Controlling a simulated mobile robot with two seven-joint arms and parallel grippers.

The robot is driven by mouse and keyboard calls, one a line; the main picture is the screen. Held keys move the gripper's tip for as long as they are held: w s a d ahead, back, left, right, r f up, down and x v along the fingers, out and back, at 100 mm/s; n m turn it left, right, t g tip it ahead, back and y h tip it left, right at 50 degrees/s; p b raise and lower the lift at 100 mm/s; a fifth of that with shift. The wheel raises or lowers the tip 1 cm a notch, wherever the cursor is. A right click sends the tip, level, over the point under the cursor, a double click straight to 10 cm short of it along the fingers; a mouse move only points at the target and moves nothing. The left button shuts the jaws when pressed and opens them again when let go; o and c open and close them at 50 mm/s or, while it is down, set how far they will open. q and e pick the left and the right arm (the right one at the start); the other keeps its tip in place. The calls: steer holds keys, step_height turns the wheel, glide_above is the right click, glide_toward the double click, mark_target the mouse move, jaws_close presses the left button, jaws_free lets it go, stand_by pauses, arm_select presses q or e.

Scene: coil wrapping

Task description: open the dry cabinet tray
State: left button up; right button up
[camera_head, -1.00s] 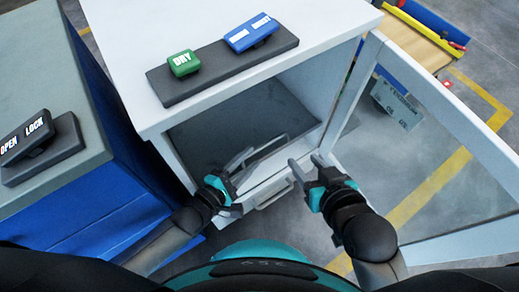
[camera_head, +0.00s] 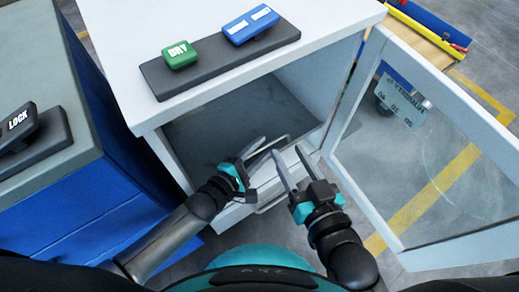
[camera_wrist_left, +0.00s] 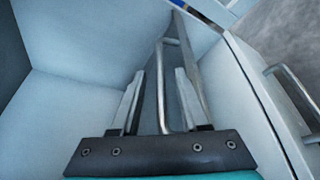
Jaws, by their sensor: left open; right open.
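The white dry cabinet (camera_head: 340,85) stands open, and its dark grey tray (camera_head: 215,140) shows inside. The tray's thin metal handle (camera_head: 285,138) is at its front edge, partly hidden by my left gripper. My left gripper (camera_head: 260,154) is open at the handle. In the left wrist view, the handle bar (camera_wrist_left: 163,85) lies between the two open fingers, and I cannot tell whether they touch it. My right gripper (camera_head: 287,153) is open and empty, in front of the opening and right of the left gripper.
The glazed cabinet door (camera_head: 470,110) is swung open to the right, close to my right arm. A green DRY block (camera_head: 180,54) and a blue block (camera_head: 250,25) sit on the cabinet top. A blue bench with a LOCK block (camera_head: 18,122) stands left. A lower handle (camera_wrist_left: 292,95) shows on the cabinet front.

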arm_select(q)
jaws_close()
stand_by(0.3)
stand_by(1.1)
